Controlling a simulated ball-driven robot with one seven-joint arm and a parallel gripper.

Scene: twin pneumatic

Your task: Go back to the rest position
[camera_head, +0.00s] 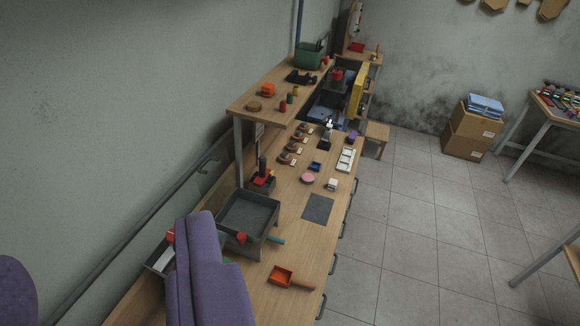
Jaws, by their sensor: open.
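My gripper (104,240) shows as two purple padded parts at the lower left. One is large and stands in front of the workbench. The other is cut by the left picture edge. They are wide apart, with nothing held between them. The wooden workbench (300,245) runs from the bottom of the picture away to the back. The larger purple part hides some of its near left end and part of a pale tray there.
A raised shelf (275,107) holds small parts and a green bin (310,56). Cardboard boxes (468,135) stand right. Tiled floor (420,220) is open.

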